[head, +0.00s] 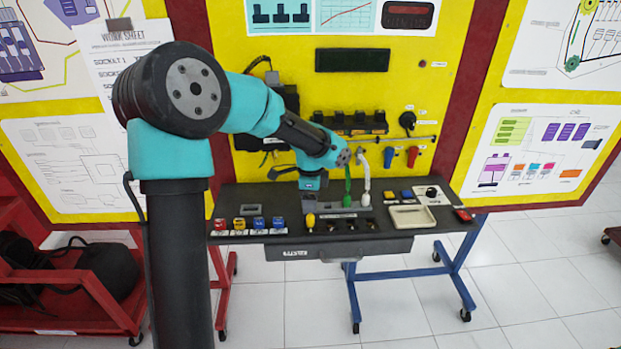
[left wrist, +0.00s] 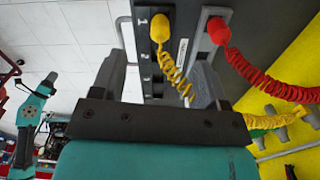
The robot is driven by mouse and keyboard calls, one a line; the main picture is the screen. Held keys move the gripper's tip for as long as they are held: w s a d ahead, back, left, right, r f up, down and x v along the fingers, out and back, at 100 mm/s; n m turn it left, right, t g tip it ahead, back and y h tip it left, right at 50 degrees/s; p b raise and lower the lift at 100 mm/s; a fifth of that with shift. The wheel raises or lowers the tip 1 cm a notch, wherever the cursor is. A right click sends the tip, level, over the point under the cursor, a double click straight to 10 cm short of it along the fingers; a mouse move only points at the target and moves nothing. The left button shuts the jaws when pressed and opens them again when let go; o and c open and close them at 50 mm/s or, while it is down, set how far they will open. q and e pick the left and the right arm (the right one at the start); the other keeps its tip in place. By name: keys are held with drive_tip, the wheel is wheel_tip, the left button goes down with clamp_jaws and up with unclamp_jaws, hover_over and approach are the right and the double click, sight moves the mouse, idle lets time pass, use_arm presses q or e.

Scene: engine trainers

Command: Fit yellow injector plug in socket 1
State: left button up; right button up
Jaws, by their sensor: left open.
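The yellow injector plug (head: 310,219) stands upright at the left end of the row of dark sockets (head: 351,225) on the table. In the left wrist view the yellow plug (left wrist: 160,29) is beside the number 1 (left wrist: 142,21), and its coiled yellow cable hangs between the fingers. It appears to sit in socket 1; its depth is hidden. My left gripper (left wrist: 160,75) is open, apart from the plug, with a finger on either side below it. In the head view the left gripper (head: 312,182) is over the table behind the plug. My right gripper does not show.
A red plug (left wrist: 219,31) with a coiled red cable (left wrist: 270,85) is close to the right finger. A green cable (head: 348,187) and a white one (head: 365,178) rise behind the sockets. Colored blocks (head: 259,223) are at the left; a beige tray (head: 411,216) is at the right.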

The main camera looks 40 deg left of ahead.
use_arm(q)
wheel_tip(320, 180, up, 17)
idle(0.5)
idle(0.4)
